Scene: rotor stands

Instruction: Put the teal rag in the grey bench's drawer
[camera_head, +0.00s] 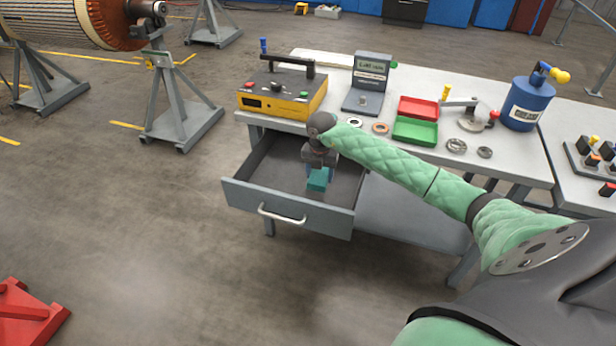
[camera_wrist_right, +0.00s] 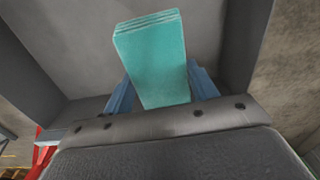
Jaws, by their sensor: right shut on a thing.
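The teal rag (camera_head: 318,181) is a folded block held between the fingers of my right gripper (camera_head: 318,172). In the right wrist view the rag (camera_wrist_right: 153,60) sits between the two blue fingers of the right gripper (camera_wrist_right: 160,92), with the grey drawer interior behind it. The grey bench's drawer (camera_head: 255,208) is pulled open, with a metal handle on its front. The right gripper points down over the drawer's opening. I cannot tell whether the rag touches the drawer floor. My left gripper is not in view.
The grey bench top (camera_head: 415,160) holds a yellow tester box (camera_head: 283,95), a display stand (camera_head: 368,85), red and green trays (camera_head: 415,131), metal rings and a blue can (camera_head: 527,105). A grey rotor stand (camera_head: 178,105) is at the left. Open floor lies before the drawer.

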